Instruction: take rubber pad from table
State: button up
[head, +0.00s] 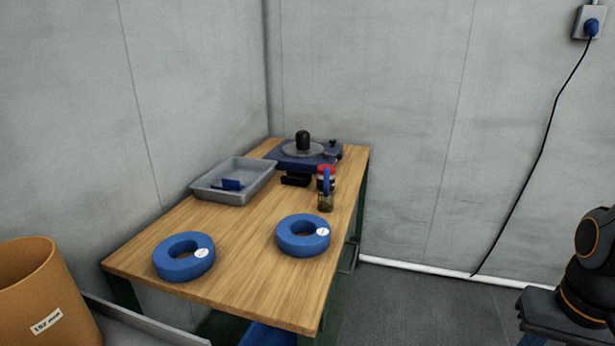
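The wooden table (235,225) stands against the wall corner in the head view. A small black block (296,179) lies on it just in front of the blue device, right of the grey tray; it may be the rubber pad, but I cannot tell for sure. Two thick blue rings with white round labels lie flat near the front: one ring (172,268) at the left and one ring (303,246) at the right. My gripper is out of view; only a dark part of my arm shows at the right edge.
A grey tray (207,194) holds a small blue item (231,184). Behind is a blue device (325,154) with a black knob. A small jar (325,202) stands near the right edge. An orange-brown container (28,290) is at lower left. A black cable (545,140) hangs right.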

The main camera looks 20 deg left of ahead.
aim_at(294, 178)
jog(key=i, duration=3.45)
jog(key=u, duration=2.65)
